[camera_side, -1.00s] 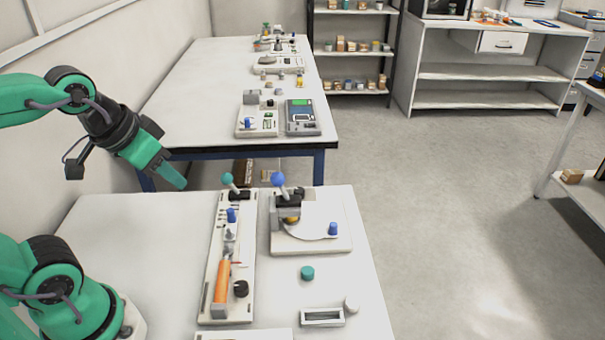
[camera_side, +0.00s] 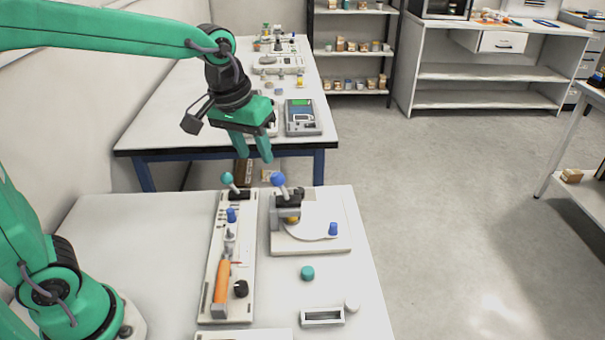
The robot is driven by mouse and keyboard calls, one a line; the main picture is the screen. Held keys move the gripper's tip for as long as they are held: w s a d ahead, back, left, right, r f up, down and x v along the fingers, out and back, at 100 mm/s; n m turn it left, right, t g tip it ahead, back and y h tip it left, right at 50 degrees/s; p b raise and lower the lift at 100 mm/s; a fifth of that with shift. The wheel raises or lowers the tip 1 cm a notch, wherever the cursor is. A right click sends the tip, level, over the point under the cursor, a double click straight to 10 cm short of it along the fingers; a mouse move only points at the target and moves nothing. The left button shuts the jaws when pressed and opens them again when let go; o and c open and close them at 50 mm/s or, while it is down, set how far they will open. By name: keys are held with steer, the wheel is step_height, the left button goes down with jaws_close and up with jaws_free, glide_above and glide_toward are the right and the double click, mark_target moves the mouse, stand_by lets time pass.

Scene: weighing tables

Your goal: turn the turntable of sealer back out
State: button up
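The sealer stands on the near table, on a square white base (camera_side: 290,246). It has a grey press head with a blue ball-topped lever (camera_side: 279,180). Its white round turntable (camera_side: 312,219) lies partly under the head, and a blue peg (camera_side: 333,229) stands at the turntable's right front edge. Something yellow shows under the head. My gripper (camera_side: 256,160) hangs above and behind the sealer, up and left of the lever ball, fingers pointing down. The two fingers are apart with nothing between them.
Left of the sealer is a long white board (camera_side: 209,300) with a teal-ball lever (camera_side: 227,178), a blue knob and an orange handle (camera_side: 222,285). A teal cap (camera_side: 307,273), a white tray (camera_side: 322,317) and a white round piece (camera_side: 352,305) lie in front.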

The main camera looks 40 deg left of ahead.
steer(key=w+d+f+n+g, duration=0.2)
steer(key=w+d+f, duration=0.4)
steer(key=w, duration=0.2)
glide_above(333, 224)
steer(key=shift+n+g, duration=0.4)
step_height(333, 224, down, 8)
steer(key=shift+d+r, duration=0.1)
steer(key=shift+r, duration=0.1)
steer(key=shift+f, duration=3.85)
steer(key=shift+c, duration=0.5)
jaws_close()
